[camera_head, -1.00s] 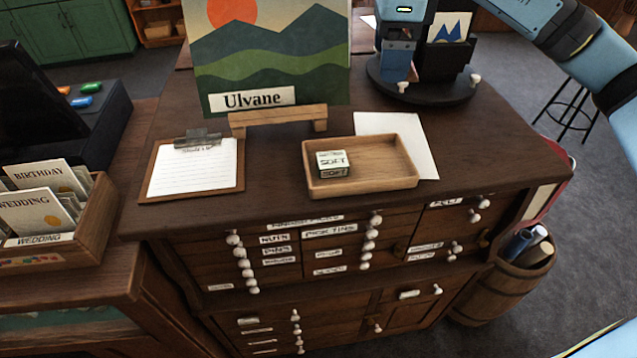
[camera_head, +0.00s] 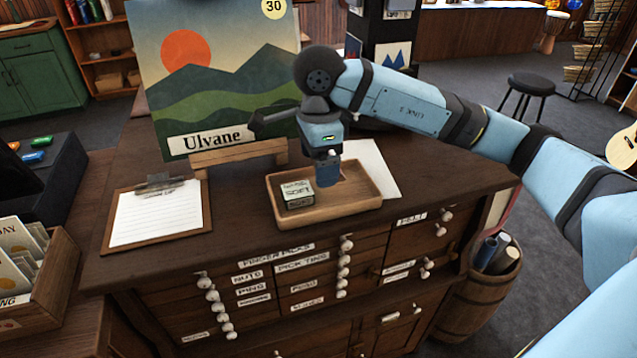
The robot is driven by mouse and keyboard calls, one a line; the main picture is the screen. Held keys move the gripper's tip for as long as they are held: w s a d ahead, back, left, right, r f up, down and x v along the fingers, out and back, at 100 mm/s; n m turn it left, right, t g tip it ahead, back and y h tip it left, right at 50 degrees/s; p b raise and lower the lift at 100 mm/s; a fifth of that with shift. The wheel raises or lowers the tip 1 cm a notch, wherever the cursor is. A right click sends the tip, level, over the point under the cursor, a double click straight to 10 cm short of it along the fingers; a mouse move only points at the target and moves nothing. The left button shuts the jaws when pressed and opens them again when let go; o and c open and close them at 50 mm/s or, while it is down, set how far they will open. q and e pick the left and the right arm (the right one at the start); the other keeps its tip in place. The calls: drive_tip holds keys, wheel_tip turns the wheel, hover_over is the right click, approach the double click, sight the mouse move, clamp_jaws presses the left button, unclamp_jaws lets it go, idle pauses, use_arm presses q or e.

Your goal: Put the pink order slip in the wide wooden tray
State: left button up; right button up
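A shallow wooden tray (camera_head: 335,211) sits on the dark wooden counter, right of the clipboard. A small box labelled SOFT (camera_head: 297,194) lies in its left part. My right gripper (camera_head: 328,180) points down over the tray, to the right of the small box. Its fingers are small and partly merge with the dark wrist, so I cannot tell whether they are open or shut. No pink slip can be made out in this view. My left gripper is not in view.
A white sheet (camera_head: 377,164) lies behind the tray. A clipboard with white paper (camera_head: 157,215) lies to the left. The Ulvane picture (camera_head: 205,75) stands behind on a wooden easel (camera_head: 237,157). A card box (camera_head: 48,275) is at far left, a barrel (camera_head: 480,290) at right.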

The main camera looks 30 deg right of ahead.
sight(319, 196)
wheel_tip(319, 196, down, 6)
drive_tip(key=shift+r, duration=0.15)
idle(0.3)
drive_tip(key=shift+f, duration=0.2)
drive_tip(key=o, duration=0.7)
drive_tip(key=shift+o, duration=0.2)
